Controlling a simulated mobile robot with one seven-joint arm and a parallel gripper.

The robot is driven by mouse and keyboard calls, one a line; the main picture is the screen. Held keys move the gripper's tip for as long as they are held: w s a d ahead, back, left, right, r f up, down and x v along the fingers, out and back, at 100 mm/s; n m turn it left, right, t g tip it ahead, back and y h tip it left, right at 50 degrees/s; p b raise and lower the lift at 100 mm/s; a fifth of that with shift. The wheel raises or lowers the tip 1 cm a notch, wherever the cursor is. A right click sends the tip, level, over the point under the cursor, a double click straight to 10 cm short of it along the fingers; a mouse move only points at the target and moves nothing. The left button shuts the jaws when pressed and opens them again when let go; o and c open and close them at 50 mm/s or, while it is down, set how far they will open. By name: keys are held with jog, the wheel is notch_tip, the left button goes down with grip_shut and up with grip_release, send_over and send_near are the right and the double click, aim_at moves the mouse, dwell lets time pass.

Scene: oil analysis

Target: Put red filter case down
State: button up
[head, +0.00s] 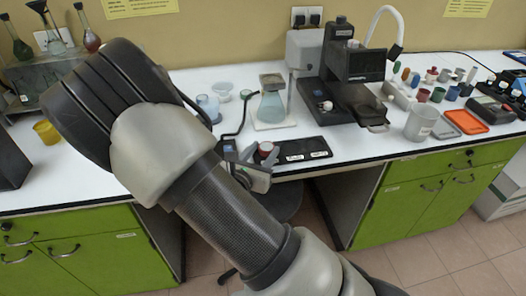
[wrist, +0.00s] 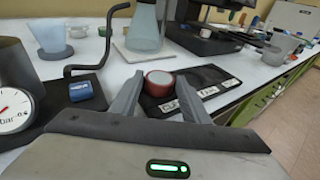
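A flask on a pale plate (head: 274,124) stands behind the mat. A black analyser (head: 350,85) is behind right. A round gauge (wrist: 14,108) and blue block (wrist: 82,91) are left in the wrist view. A grey beaker (head: 421,122) and orange tray (head: 466,122) stand further right.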

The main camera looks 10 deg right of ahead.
jog(key=shift+o, duration=1.1)
jog(key=shift+r, duration=0.1)
